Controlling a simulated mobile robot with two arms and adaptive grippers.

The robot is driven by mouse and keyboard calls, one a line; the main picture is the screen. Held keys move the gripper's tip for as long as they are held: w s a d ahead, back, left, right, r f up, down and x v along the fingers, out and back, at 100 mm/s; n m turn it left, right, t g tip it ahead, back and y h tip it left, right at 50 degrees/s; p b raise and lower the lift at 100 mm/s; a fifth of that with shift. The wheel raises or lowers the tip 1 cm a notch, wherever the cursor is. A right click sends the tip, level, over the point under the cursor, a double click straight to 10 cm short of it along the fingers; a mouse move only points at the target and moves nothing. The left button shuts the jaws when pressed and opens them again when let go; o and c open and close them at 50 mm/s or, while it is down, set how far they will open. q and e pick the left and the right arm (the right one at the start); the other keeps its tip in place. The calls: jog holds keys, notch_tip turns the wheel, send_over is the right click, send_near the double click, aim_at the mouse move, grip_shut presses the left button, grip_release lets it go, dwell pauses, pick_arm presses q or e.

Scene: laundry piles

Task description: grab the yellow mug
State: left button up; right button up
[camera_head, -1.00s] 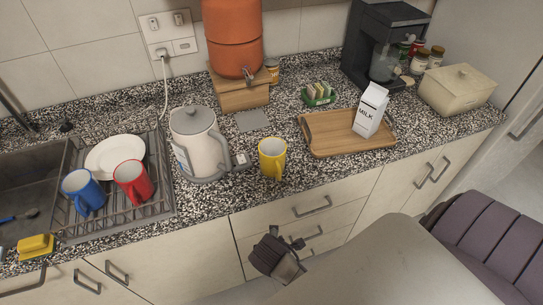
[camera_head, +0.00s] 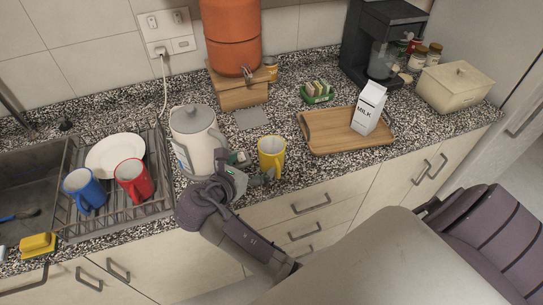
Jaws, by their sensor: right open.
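The yellow mug (camera_head: 273,153) stands upright on the speckled counter, right of the white kettle and left of the wooden tray. My right gripper (camera_head: 254,167) is open at the mug's left front side, in front of the kettle. One finger reaches close to the mug's lower front and the other is near the kettle's base. I cannot tell whether a finger touches the mug. The gripper seems empty. My left gripper is not in view.
The white kettle (camera_head: 198,143) stands close to the left of my gripper. A wooden tray (camera_head: 335,143) with a milk carton (camera_head: 368,108) is to the right. A red mug (camera_head: 133,180) and a blue mug (camera_head: 82,188) sit on the dish rack. A grey pad (camera_head: 251,118) lies behind the yellow mug.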

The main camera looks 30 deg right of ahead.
jog(key=p, duration=0.1)
send_near(276, 142)
jog(key=x, duration=0.3)
jog(key=shift+s+d+f, duration=0.1)
jog(key=shift+d+f, duration=0.25)
jog(key=shift+f, duration=0.05)
jog(key=shift+w+d+p, duration=0.25)
jog(key=shift+d+p, duration=0.15)
jog(key=shift+d, duration=0.05)
jog(key=p+x, duration=0.1)
jog(key=x, duration=0.2)
jog(key=shift+w+d, duration=0.25)
jog(key=shift+d, duration=0.05)
jog(key=shift+w+d+f, duration=0.15)
jog(key=shift+d+f, duration=0.15)
jog(key=shift+c, duration=0.2)
jog(key=shift+a, duration=0.1)
jog(key=shift+c, duration=1.2)
jog(key=c, duration=1)
jog(key=shift+r, duration=0.1)
